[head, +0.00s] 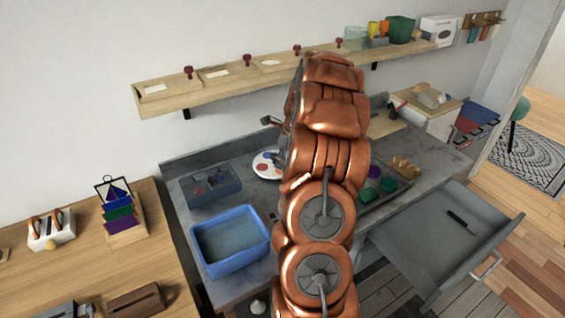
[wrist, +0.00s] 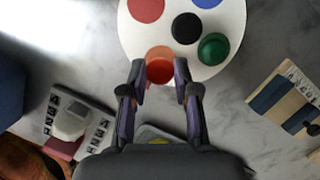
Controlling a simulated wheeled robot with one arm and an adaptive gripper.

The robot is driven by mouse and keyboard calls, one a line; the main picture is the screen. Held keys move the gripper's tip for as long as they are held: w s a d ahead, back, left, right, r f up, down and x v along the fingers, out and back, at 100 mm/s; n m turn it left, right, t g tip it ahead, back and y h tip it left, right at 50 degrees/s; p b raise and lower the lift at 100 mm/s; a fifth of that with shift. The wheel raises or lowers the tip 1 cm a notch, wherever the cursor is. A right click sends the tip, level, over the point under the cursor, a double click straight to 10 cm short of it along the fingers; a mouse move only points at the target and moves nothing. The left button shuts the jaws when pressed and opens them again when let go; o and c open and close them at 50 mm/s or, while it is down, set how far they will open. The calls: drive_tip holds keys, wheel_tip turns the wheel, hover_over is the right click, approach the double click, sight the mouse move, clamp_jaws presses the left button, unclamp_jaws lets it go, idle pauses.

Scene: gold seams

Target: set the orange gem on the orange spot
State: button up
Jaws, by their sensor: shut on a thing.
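In the wrist view, my gripper (wrist: 160,76) is shut on the orange gem (wrist: 160,71), a small red-orange piece between the two fingertips. The gem overlaps the near part of the orange spot (wrist: 159,51) at the near edge of the round white board (wrist: 225,30). I cannot tell whether it touches the board. A green gem (wrist: 213,49) sits on the board to the right. In the head view, the white board (head: 259,171) shows left of my copper arm; my arm hides the gripper and the orange gem.
The board also has red (wrist: 146,8), blue (wrist: 207,2) and black (wrist: 187,28) spots. A blue basin (head: 230,243) and a grey sink (head: 212,187) are to the left in the head view. A tray with green and purple pieces (head: 388,185) lies right of my arm. A drawer (head: 432,243) stands open.

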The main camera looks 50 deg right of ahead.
drive_tip(key=shift+f, duration=1)
drive_tip(key=shift+f, duration=0.1)
drive_tip(key=o, duration=0.9)
drive_tip(key=shift+f, duration=0.1)
drive_tip(key=shift+c, duration=0.2)
